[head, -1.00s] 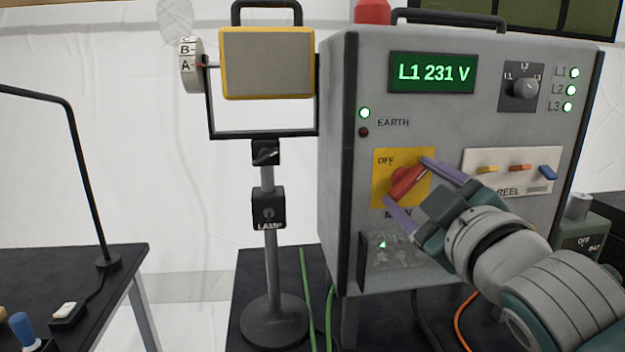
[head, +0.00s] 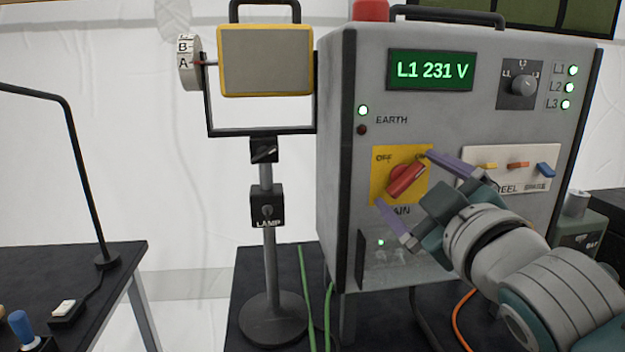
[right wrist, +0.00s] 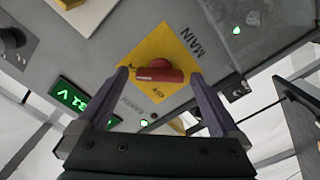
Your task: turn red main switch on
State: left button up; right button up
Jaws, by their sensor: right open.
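The red main switch (head: 407,181) is a rotary knob on a yellow plate (head: 380,163) on the grey power box. OFF is marked at the plate's upper left, and the knob's bar slants from lower left to upper right. My right gripper (head: 404,179) is open, with one purple finger above and right of the knob and the other below and left. In the right wrist view the red knob (right wrist: 158,72) sits between the fingers, with visible space on both sides. My left gripper is not in view.
The box's display (head: 432,70) reads L1 231 V. A selector knob (head: 523,86) and reel switches (head: 517,165) are right of it. A lamp on a stand (head: 265,62) is left of the box. A dark table (head: 110,265) is at far left.

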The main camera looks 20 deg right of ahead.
jog(key=b+v, duration=0.1)
jog(key=v, duration=0.9)
jog(key=shift+w+a, duration=0.1)
jog(key=shift+f, duration=0.1)
